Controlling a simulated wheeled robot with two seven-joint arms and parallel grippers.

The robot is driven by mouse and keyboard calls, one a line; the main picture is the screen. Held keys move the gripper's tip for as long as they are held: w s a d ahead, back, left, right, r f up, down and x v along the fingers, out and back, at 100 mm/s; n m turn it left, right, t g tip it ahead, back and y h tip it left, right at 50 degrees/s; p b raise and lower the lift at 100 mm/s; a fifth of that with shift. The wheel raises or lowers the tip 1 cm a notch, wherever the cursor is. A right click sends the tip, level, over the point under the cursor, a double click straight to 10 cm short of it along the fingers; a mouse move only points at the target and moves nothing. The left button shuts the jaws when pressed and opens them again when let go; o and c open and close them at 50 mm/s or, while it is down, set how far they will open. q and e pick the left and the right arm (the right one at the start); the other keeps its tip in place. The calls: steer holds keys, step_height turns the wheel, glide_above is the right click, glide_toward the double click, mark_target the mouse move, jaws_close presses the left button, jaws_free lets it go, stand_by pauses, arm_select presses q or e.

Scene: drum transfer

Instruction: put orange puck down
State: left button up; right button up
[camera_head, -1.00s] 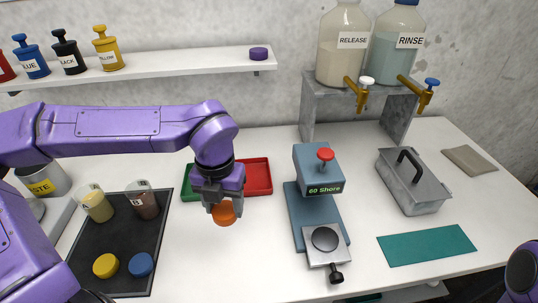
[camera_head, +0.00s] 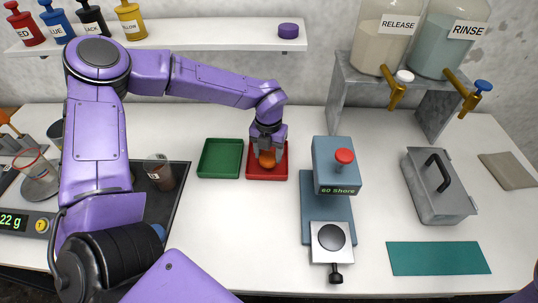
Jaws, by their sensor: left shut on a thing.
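The orange puck (camera_head: 267,161) is between the fingers of my left gripper (camera_head: 268,154), which is shut on it. The puck is over or in the red tray (camera_head: 267,174); I cannot tell whether it touches the tray floor. The green tray (camera_head: 220,158) is empty beside it on the left. My right gripper is not in view.
A blue press marked 60 Shore (camera_head: 336,175) stands right of the trays. A lidded metal box (camera_head: 440,190) and a teal mat (camera_head: 438,258) lie farther right. A dark tray (camera_head: 180,200) with a cup (camera_head: 159,171) is at left. White table is clear below the trays.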

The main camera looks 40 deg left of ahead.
mark_target(267, 156)
arm_select(q)
step_height(267, 156, down, 3)
steer(key=shift+w+a+r+p, duration=0.1)
steer(key=shift+a+r+p, duration=0.05)
steer(key=shift+p, duration=0.15)
steer(key=shift+s+f, duration=0.25)
steer(key=shift+s, duration=0.25)
steer(key=shift+w+f, duration=0.15)
steer(key=shift+w, duration=0.1)
steer(key=o, duration=1.1)
steer(key=shift+w+f, duration=0.1)
steer(key=shift+o, duration=0.2)
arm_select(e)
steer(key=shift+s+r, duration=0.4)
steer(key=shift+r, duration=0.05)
arm_select(q)
steer(key=shift+s, duration=0.2)
steer(key=shift+w+r, duration=0.1)
steer(key=shift+r, duration=0.3)
step_height(267, 156, up, 12)
steer(key=b, duration=0.2)
steer(key=shift+f, duration=0.2)
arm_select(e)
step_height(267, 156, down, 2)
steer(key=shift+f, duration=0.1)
